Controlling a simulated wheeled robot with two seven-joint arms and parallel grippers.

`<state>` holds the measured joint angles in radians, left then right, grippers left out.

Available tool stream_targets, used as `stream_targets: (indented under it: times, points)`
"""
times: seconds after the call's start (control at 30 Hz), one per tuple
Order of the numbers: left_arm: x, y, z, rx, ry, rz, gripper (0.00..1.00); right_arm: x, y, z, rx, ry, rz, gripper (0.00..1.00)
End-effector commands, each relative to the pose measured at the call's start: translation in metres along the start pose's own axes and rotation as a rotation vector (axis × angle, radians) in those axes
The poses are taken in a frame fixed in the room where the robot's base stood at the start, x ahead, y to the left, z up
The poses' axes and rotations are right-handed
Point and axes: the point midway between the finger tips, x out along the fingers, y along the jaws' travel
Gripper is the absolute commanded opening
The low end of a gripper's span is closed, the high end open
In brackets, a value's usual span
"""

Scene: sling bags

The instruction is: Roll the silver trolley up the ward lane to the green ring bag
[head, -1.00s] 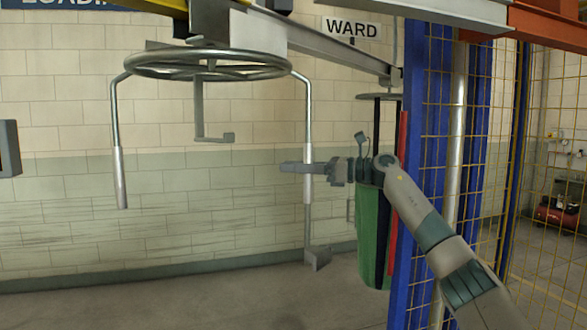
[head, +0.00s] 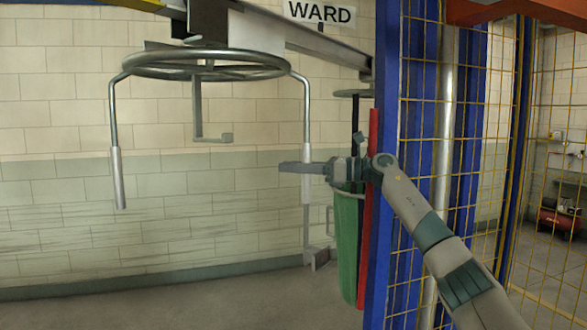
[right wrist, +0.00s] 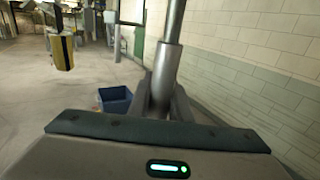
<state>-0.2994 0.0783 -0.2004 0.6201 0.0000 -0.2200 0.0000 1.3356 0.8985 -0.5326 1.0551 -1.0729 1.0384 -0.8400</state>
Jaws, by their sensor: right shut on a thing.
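The silver trolley (head: 206,66) is a round ring hanging under an overhead beam, with bent bars hanging down from it. My right gripper (head: 303,168) is shut on its right-hand bar, below the ring. In the right wrist view the bar (right wrist: 172,45) stands between the fingers. The green bag (head: 347,240) hangs behind my right wrist, beside the blue post, and my arm hides part of its top. A dark ring (head: 353,93) shows above the bag. My left gripper is not in view.
The overhead beam (head: 300,38) runs right toward the WARD sign (head: 320,13). A blue post (head: 388,120) with yellow mesh (head: 423,130) stands close on the right, beside my right arm. The right wrist view shows a blue bin (right wrist: 115,102) on the floor and a yellow-black bag (right wrist: 62,50).

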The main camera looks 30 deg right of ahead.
Motion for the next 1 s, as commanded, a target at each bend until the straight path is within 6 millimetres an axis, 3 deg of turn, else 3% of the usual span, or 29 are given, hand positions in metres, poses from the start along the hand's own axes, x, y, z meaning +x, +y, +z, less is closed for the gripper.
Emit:
stream_targets:
  times: [0.3, 0.33, 0.4, 0.77, 1.0]
  points:
    - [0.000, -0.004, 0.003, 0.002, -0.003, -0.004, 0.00, 0.000, 0.000, -0.002, 0.001, 0.005, 0.001, 0.00]
    - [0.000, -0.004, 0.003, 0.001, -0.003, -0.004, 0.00, 0.000, 0.000, -0.002, 0.001, 0.005, 0.001, 0.25]
    - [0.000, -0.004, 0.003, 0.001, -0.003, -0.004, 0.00, 0.000, 0.000, -0.002, 0.000, 0.005, 0.001, 0.37]
    - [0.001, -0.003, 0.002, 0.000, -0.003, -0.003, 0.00, -0.001, 0.000, -0.002, 0.000, 0.003, 0.000, 0.37]
    - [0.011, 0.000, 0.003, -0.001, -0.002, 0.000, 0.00, -0.019, -0.001, -0.004, -0.001, 0.003, -0.001, 0.37]
